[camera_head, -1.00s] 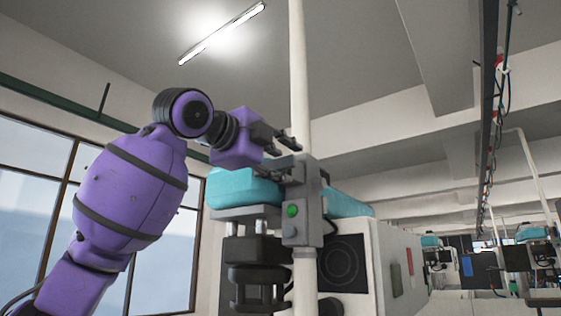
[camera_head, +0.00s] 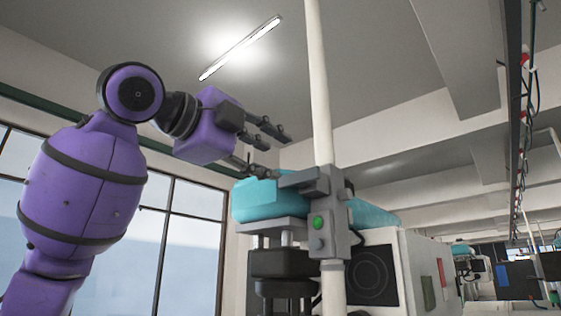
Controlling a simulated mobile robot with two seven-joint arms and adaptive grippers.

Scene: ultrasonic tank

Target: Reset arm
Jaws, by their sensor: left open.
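My left arm (camera_head: 85,190), purple with dark bands, comes in from the lower left and reaches up. Its left gripper (camera_head: 280,154) points right, with its dark fingers spread apart and nothing visible between them. The fingers are in front of the pale wall and beam, just above the teal top of a machine in the picture. I cannot tell how far they are from the machine. My right arm and gripper are not in view.
A white pole (camera_head: 321,90) carries a grey control box (camera_head: 318,232) with a green button. Behind it stands a machine with a teal top (camera_head: 258,199) and dark lower parts. A white cabinet (camera_head: 418,270) is to the right. Windows (camera_head: 190,240) line the left.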

